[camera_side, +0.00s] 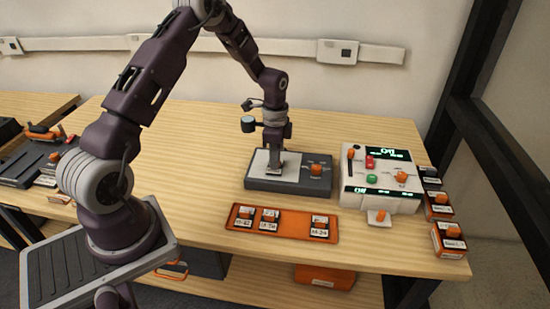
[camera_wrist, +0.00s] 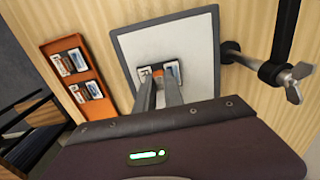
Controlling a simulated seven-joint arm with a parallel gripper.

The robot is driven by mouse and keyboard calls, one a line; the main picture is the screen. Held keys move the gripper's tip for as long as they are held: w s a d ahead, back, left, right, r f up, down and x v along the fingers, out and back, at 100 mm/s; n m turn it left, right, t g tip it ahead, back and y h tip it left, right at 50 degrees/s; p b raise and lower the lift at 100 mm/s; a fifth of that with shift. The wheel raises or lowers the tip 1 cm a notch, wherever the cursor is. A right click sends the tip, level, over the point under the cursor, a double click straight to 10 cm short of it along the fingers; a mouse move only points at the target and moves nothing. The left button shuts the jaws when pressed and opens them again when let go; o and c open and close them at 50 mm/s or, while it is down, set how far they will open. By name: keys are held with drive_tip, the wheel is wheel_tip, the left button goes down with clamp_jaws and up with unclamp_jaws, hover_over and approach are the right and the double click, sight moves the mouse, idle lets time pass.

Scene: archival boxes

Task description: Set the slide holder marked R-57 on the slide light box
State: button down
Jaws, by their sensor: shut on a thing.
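The slide light box (camera_side: 254,183) is a low dark grey unit with a pale top panel and an orange knob at right. My gripper (camera_side: 275,165) is upright and low over its pale panel. In the wrist view its two fingers are shut on a small slide holder (camera_wrist: 145,74) with an orange middle and pale labelled sides. The holder is over the pale panel (camera_wrist: 185,45); I cannot tell whether it touches. I cannot read its mark, and the fingers hide part of it.
An orange tray (camera_side: 290,229) in front holds three slide holders, with a gap between the middle and right ones. A white control unit (camera_side: 381,195) with green displays stands right of the light box. Small boxes (camera_side: 450,238) line the right edge. The table's left middle is clear.

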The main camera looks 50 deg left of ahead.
drive_tip(key=c, duration=1.4)
unclamp_jaws()
drive_tip(key=shift+o, duration=0.2)
drive_tip(key=shift+r, duration=3.55)
